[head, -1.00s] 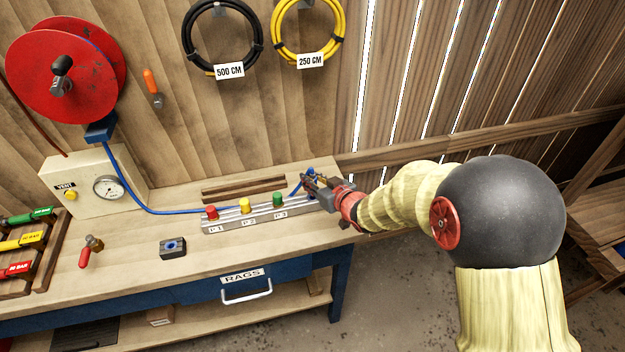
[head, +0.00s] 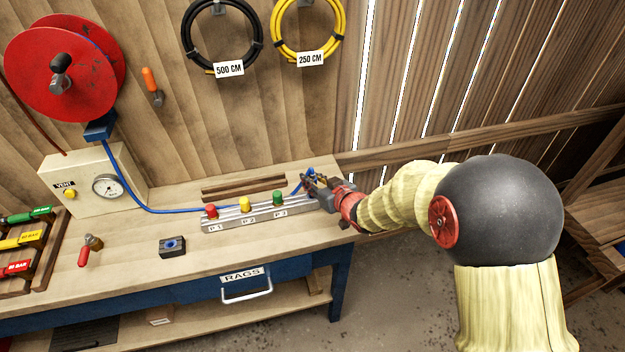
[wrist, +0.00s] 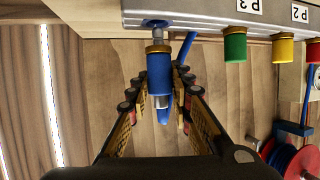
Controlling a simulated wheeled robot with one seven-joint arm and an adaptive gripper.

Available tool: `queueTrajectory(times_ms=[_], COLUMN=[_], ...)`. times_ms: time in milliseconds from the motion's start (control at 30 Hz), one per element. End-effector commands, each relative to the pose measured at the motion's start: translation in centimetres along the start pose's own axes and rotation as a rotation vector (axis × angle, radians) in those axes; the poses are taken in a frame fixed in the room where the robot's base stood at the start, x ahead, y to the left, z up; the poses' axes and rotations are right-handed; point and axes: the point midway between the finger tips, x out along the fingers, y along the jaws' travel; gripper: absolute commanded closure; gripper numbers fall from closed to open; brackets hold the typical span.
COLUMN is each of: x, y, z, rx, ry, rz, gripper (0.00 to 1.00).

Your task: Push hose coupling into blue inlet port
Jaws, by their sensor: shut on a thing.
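The blue hose coupling (wrist: 159,72), with a brass collar and a silver tip, points at the end of the metal manifold in the wrist view. The blue inlet port (wrist: 155,23) is on that end, in line with the tip. The tip meets or nearly meets the port; I cannot tell how deep it sits. My gripper (wrist: 160,103) is shut on the coupling, its fingers on either side of the lower end. In the head view my gripper (head: 318,184) is at the manifold's right end and hides most of the coupling and the port.
The manifold (head: 230,222) carries red, yellow and green knobs. A blue hose (head: 150,208) runs from the red reel (head: 38,85) behind it. A small dark block (head: 172,247) and a red-handled valve (head: 88,250) are on the bench. The wooden wall stands close behind.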

Motion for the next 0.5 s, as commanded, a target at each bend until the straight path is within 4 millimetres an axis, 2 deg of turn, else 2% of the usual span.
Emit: queueTrajectory(times_ms=[500], x=[0.48], y=[0.01], z=[1.10], rx=[0.000], ry=[0.001], rz=[0.000], gripper=[1.00])
